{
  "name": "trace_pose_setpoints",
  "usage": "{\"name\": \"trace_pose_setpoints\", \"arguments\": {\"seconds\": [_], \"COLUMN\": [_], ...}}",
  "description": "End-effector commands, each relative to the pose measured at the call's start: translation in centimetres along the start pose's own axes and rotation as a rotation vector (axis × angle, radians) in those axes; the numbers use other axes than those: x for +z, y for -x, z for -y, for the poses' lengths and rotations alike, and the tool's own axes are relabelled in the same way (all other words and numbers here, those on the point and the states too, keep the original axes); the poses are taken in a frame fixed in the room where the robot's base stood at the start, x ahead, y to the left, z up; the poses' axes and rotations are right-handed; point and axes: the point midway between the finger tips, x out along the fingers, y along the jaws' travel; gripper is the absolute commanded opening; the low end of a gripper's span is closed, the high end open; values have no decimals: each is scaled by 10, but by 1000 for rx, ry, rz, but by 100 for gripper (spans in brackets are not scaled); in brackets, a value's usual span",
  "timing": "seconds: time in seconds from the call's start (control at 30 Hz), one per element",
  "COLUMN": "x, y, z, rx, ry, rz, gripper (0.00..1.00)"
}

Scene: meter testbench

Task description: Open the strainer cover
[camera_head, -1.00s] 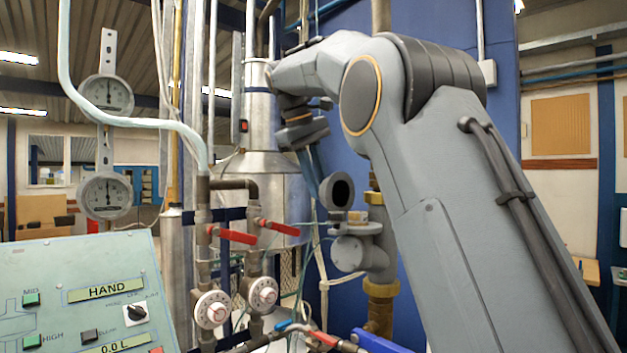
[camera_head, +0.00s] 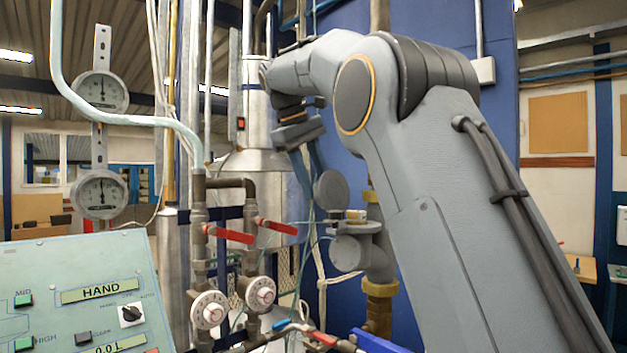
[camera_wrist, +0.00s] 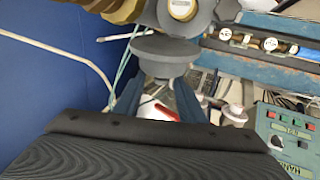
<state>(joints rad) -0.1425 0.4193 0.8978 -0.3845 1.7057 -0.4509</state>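The strainer (camera_head: 352,250) is a grey fitting on a brass-coloured pipe, right of centre in the head view. Its cover looks like a round grey disc (camera_head: 332,190) standing up above the flange; it also shows as a disc in the wrist view (camera_wrist: 163,50). My gripper (camera_head: 311,175) is just left of the disc, fingers pointing down. In the wrist view my gripper (camera_wrist: 159,92) has its fingers apart with a clear gap between them, their tips close to the disc's near edge. I cannot tell whether they touch it.
Two red-handled valves (camera_head: 253,231) and white dials (camera_head: 260,293) stand left of the strainer. A green control panel (camera_head: 80,295) is at the lower left. A blue wall (camera_head: 480,150) stands behind. A metal tank (camera_head: 262,165) is behind my gripper.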

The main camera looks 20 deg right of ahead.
Motion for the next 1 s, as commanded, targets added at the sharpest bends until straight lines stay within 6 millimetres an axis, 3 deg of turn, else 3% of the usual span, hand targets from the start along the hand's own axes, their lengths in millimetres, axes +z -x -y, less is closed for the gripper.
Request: {"name": "trace_pose_setpoints", "arguments": {"seconds": [0.17,0.6,1.0], "x": [-1,-1,0], "y": [10,65,78], "z": [-1,-1,0], "rx": [1,2,0], "ry": [-1,-1,0], "rz": [-2,-1,0], "gripper": [36,36,36]}}
